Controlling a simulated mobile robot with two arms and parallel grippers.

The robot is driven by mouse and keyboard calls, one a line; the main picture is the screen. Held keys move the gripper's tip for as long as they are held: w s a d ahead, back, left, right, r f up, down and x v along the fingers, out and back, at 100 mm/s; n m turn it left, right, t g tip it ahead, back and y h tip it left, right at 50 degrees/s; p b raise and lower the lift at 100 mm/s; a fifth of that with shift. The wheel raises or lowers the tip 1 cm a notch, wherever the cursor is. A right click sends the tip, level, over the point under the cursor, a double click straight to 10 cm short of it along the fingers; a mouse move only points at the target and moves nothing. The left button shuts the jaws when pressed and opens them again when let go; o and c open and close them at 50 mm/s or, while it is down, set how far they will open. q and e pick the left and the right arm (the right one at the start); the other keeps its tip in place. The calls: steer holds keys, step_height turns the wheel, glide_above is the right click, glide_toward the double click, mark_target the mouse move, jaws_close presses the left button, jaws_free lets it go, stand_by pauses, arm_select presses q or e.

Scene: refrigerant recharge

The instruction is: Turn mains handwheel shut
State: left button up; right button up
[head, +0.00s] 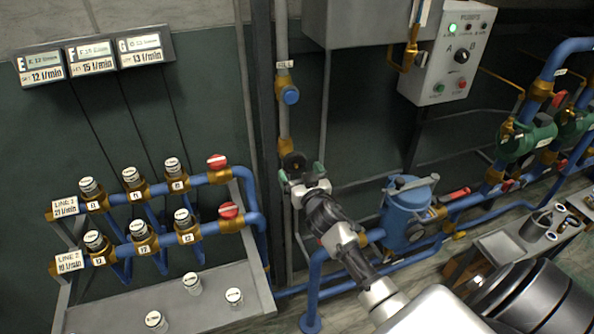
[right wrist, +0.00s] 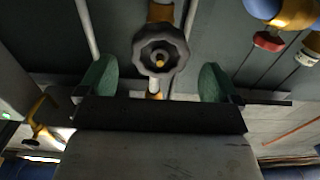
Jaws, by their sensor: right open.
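A dark, scalloped handwheel (head: 294,162) sits on a brass valve on the vertical pipe in the middle of the head view. In the right wrist view the same handwheel (right wrist: 160,50) faces me, with a small yellow centre. My right gripper (head: 301,174) is open in front of it. In the right wrist view, the green finger pads of my right gripper (right wrist: 157,72) stand to the left and right of the wheel, with a gap on both sides. How far the fingertips reach along the wheel's depth I cannot tell. My left gripper is not in view.
A blue-knobbed valve (head: 290,95) is higher on the same pipe. The manifold with red-capped valves (head: 217,162) is to the left. A blue canister (head: 407,212) stands close to the right of my arm. A control box (head: 447,52) hangs at upper right.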

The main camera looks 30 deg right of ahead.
steer(key=shift+b+x, duration=0.3)
steer(key=shift+x, duration=0.9)
steer(key=shift+c, duration=1.2)
steer(key=c, duration=0.7)
steer(key=m+p, duration=0.1)
steer(key=m, duration=0.2)
steer(key=shift+a+m, duration=0.1)
steer(key=shift+m, duration=0.7)
steer(key=m+p, duration=0.1)
steer(key=m, duration=0.1)
steer(key=shift+r+m, duration=0.15)
steer(key=shift+m, duration=1.25)
steer(key=shift+p, duration=0.35)
